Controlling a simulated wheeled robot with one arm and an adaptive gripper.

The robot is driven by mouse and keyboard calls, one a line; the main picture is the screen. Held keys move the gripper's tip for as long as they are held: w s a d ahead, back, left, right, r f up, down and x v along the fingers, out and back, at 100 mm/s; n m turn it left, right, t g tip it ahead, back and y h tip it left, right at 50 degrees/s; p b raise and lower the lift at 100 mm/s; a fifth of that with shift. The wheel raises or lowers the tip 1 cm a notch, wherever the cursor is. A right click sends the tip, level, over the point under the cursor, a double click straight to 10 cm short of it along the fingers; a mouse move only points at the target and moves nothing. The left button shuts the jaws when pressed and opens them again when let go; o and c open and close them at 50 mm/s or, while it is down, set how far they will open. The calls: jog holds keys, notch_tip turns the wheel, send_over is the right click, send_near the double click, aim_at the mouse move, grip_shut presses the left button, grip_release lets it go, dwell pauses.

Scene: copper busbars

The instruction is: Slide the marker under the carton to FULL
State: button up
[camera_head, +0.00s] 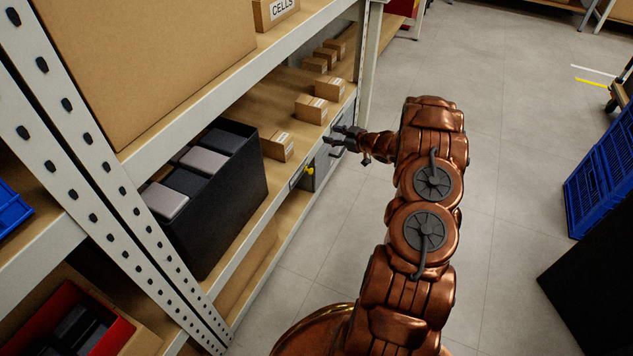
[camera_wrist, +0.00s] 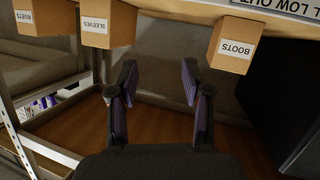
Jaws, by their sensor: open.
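A small yellow marker (camera_head: 309,170) sits at the shelf's front edge, just right of and below the nearest small carton (camera_head: 277,146), close to a pale label strip (camera_head: 297,177). The yellow marker is not visible there. My gripper (camera_head: 337,138) is open and empty in front of the shelf edge, up and right of the marker. Its spread fingers also show in the wrist view (camera_wrist: 157,82).
More cartons stand along the shelf (camera_head: 311,109), including SLEEVES (camera_wrist: 108,25) and RIVETS (camera_wrist: 45,17). A black bin (camera_head: 225,205) with grey and dark blocks stands to the left. A shelf post (camera_head: 372,60) rises beyond. Blue crates (camera_head: 600,175) are at right; the floor between is clear.

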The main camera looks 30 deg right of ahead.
aim_at(312, 171)
jog(key=s+a+f+n+t+y+b, duration=0.1)
jog(key=s+a+f+y+b, duration=0.1)
jog(key=s+f+y+b, duration=0.3)
jog(key=s+a+f, duration=0.2)
jog(key=s+f, duration=0.1)
jog(key=f, duration=0.5)
jog(key=x, duration=0.2)
jog(key=b+x, duration=0.1)
jog(key=x, duration=0.1)
jog(key=b+x, duration=0.1)
jog(key=x, duration=0.1)
jog(key=shift+s+a+r, duration=0.1)
jog(key=shift+a+r, duration=0.2)
jog(key=shift+a, duration=0.05)
jog(key=shift+b+x, duration=0.35)
jog(key=shift+x, duration=0.45)
jog(key=shift+r, duration=0.2)
grip_shut()
